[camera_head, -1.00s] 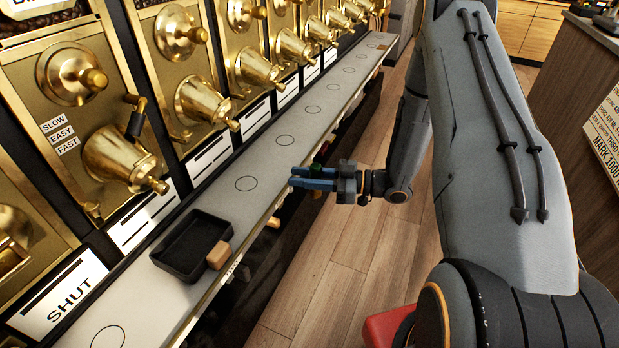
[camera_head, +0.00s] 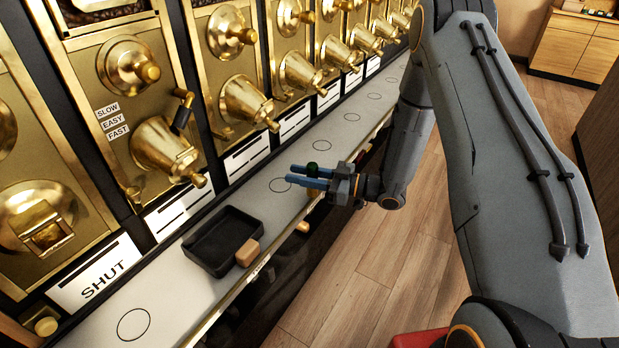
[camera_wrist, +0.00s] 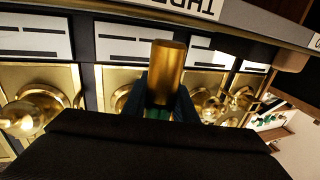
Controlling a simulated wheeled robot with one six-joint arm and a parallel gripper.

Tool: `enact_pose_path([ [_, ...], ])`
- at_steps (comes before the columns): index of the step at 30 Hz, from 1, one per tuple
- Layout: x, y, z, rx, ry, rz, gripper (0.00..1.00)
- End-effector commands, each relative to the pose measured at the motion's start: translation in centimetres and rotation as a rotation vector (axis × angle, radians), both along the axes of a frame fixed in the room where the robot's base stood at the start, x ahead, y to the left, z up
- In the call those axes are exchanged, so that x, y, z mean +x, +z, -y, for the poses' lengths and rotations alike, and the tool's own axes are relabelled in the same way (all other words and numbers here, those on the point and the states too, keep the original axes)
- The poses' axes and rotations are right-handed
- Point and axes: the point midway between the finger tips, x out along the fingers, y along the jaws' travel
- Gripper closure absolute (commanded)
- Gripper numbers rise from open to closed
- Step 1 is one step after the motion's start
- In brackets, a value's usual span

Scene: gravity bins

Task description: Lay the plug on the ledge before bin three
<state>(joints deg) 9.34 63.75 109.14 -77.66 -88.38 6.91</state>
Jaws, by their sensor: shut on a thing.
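My gripper (camera_head: 305,176), with blue fingers, is shut on the plug. In the wrist view the plug is a brass cylinder (camera_wrist: 168,66) with a green part (camera_wrist: 158,113) between the fingers. The pale ledge (camera_head: 170,297) runs below the brass bins and carries printed circles. My fingertips overlap one circle (camera_head: 281,185) in the head view; their height above the ledge is hard to tell. An upside-down label, partly cut off and starting "THRE" (camera_wrist: 196,6), shows on an edge in the wrist view.
A black tray (camera_head: 209,262) with a wooden handle (camera_head: 247,252) sits on the ledge, nearer than my gripper. Brass spouts (camera_head: 246,103) jut out over the ledge's back side. A "SHUT" plate (camera_head: 98,274) is at the lower left. Wooden floor (camera_head: 372,279) lies open right of the ledge.

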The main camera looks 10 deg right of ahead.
Motion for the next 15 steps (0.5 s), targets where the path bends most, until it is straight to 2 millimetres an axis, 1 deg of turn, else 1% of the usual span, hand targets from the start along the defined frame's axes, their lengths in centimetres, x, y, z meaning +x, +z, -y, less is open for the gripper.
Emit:
enact_pose_path([
  [3,0.6,-0.1,-1.3,0.0,0.002,0.001,1.0],
  [15,2.5,-0.1,-5.0,0.0,0.002,0.001,1.0],
])
